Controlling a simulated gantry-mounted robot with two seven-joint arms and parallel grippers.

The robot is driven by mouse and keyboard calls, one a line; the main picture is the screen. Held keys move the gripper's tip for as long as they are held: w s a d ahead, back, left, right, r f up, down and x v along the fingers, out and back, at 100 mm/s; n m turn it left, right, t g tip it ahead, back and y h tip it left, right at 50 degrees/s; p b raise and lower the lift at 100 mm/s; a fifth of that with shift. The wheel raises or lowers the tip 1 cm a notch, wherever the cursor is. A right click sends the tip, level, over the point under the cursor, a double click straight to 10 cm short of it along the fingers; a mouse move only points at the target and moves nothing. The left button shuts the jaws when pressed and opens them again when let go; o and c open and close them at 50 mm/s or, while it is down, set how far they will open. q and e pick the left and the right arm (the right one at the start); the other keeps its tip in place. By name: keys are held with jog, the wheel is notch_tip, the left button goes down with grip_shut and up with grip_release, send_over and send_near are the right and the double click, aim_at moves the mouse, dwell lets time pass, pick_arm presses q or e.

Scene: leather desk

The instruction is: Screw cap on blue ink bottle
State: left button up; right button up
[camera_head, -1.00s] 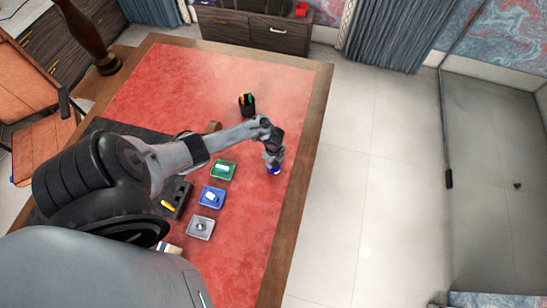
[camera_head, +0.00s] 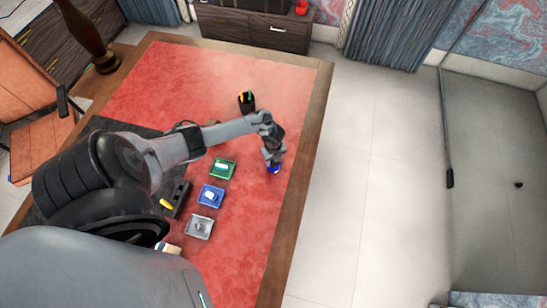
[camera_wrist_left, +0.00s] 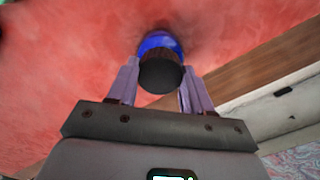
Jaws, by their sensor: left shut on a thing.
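The blue ink bottle (camera_head: 274,170) stands near the right edge of the red desk top, mostly hidden under my left gripper in the head view. In the left wrist view the blue bottle (camera_wrist_left: 158,41) shows beyond a dark round cap (camera_wrist_left: 160,74). The cap lies between the fingers of my left gripper (camera_wrist_left: 159,80), which is shut on it. Cap and bottle line up and appear to touch; whether the threads engage cannot be told. My left gripper (camera_head: 272,161) points down in the head view. My right gripper is not in view.
Green (camera_head: 217,167), blue (camera_head: 211,196) and grey (camera_head: 198,227) small trays stand in a row left of the bottle. A black pen cup (camera_head: 246,103) stands behind. A dark holder with a yellow item (camera_head: 167,204) is further left. The wooden desk edge (camera_head: 303,170) is close on the right.

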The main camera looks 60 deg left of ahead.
pick_arm(q)
jog(key=shift+m, duration=0.3)
jog(key=shift+f+m+b, duration=0.1)
jog(key=shift+m+b, duration=0.55)
jog(key=shift+m, duration=0.05)
jog(key=shift+m+b, duration=0.4)
jog(key=shift+m, duration=0.7)
jog(key=o, duration=1.1)
